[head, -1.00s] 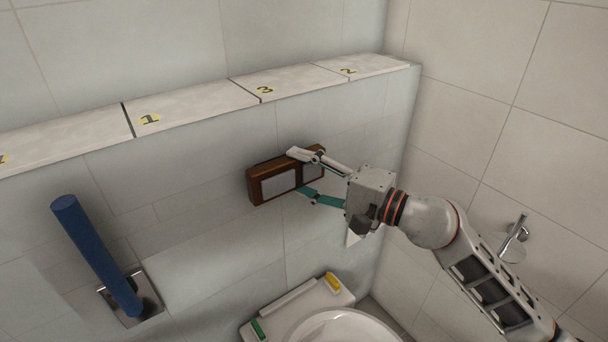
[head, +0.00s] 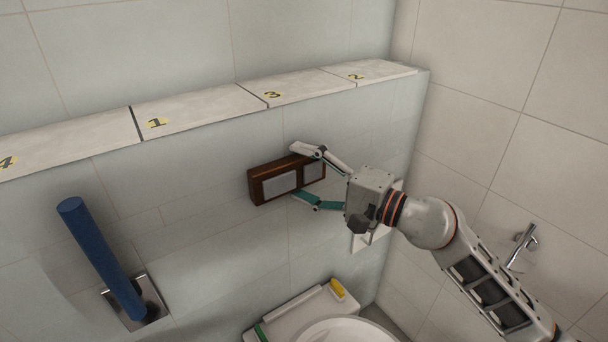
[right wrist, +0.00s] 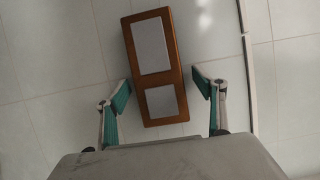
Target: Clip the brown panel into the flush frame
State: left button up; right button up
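The brown panel (head: 299,179) has two grey rectangular insets and sits at the tiled wall below the ledge. It also shows in the right wrist view (right wrist: 160,79), slightly tilted. My right gripper (head: 298,171) is open, one finger above and one below the panel's right end. In the right wrist view the gripper's teal-padded fingers (right wrist: 160,86) stand on either side of the panel, with gaps between. The flush frame cannot be made out separately; the panel may hide it. My left gripper is not in view.
A ledge (head: 205,106) with numbered yellow marks runs above the panel. A blue bar (head: 100,258) projects from a wall plate at left. The toilet (head: 345,329) is below, a white wall fitting (head: 376,237) behind my wrist, and a metal tap-like fitting (head: 522,243) at right.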

jog(key=shift+f, duration=0.1)
jog(key=shift+s+d, duration=0.2)
jog(key=shift+d, duration=0.1)
jog(key=v, duration=0.6)
jog(key=shift+s+d, duration=0.25)
jog(key=shift+d, duration=0.05)
